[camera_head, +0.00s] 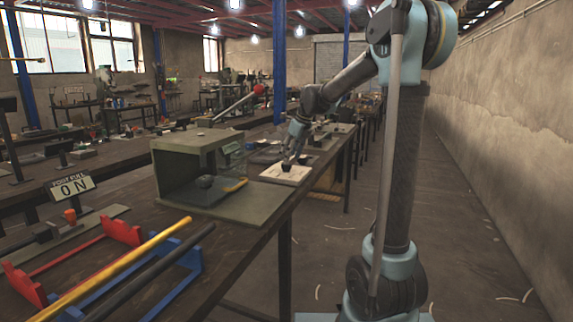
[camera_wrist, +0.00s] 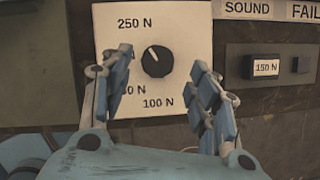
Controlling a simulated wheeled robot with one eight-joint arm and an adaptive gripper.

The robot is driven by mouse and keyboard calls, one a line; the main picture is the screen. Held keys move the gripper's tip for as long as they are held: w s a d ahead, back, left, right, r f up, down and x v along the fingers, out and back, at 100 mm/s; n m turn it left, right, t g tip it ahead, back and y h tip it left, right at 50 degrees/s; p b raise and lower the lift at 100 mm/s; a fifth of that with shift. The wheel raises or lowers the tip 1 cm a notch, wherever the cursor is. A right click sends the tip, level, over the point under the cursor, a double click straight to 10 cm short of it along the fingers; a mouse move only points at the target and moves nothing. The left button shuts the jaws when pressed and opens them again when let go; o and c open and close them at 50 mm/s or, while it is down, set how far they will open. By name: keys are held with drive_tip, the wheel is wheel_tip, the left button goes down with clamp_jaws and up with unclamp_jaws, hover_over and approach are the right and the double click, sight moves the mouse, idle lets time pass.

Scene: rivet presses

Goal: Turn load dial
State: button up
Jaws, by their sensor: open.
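The load dial (camera_wrist: 156,61) is a round black knob on a white plate (camera_wrist: 190,22). Its white mark points up and slightly left, towards the "250 N" label at upper left. A "100 N" label sits below the dial, and another label at lower left is partly hidden by a finger. My gripper (camera_wrist: 161,64) is open, with its blue-padded fingers on either side of the dial in the picture. I cannot tell whether they touch it. In the head view my gripper (camera_head: 291,156) is low over a white plate on the bench; the dial is too small to make out there.
A small display (camera_wrist: 265,67) reading "150 N" and a dark square button (camera_wrist: 301,65) are right of the dial, below "SOUND" and "FAIL" labels. In the head view a grey-green press housing (camera_head: 195,162) with a red-knobbed lever (camera_head: 259,89) stands left of my gripper.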

sight(286, 168)
drive_tip(key=shift+x, duration=2.05)
drive_tip(key=c, duration=1)
